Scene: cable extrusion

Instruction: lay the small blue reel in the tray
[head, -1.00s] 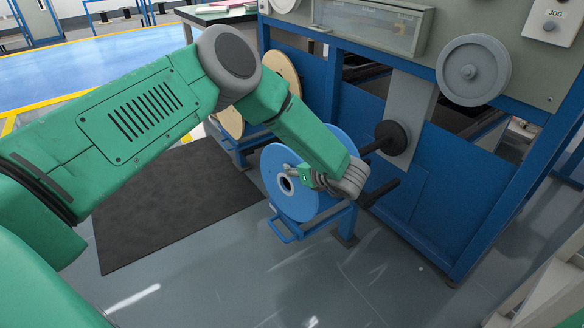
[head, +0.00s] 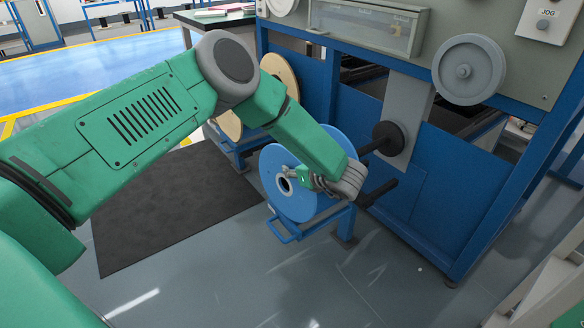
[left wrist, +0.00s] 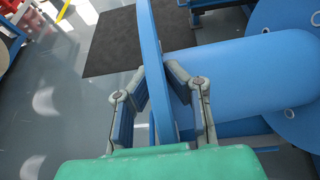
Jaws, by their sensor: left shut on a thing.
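The blue reel (head: 284,196) is in the head view, right of centre, with a round flange and a grey hub hole facing me. My left gripper (head: 320,182) is at the right side of this flange. In the left wrist view, my left gripper (left wrist: 160,90) has its fingers on both sides of the blue flange (left wrist: 149,40), seen edge-on, and is shut on it. A light blue barrel (left wrist: 250,75) extends right from the flange. Parts of the reel are hidden by my arm. I cannot pick out the tray for certain. My right gripper is not in view.
A blue stand (head: 284,236) is below the reel. A blue and grey machine (head: 425,180) with dark spindles (head: 388,138) stands just right. Wooden-coloured reels (head: 229,123) are behind my arm. A black mat (head: 160,215) lies on the floor; the front floor is clear.

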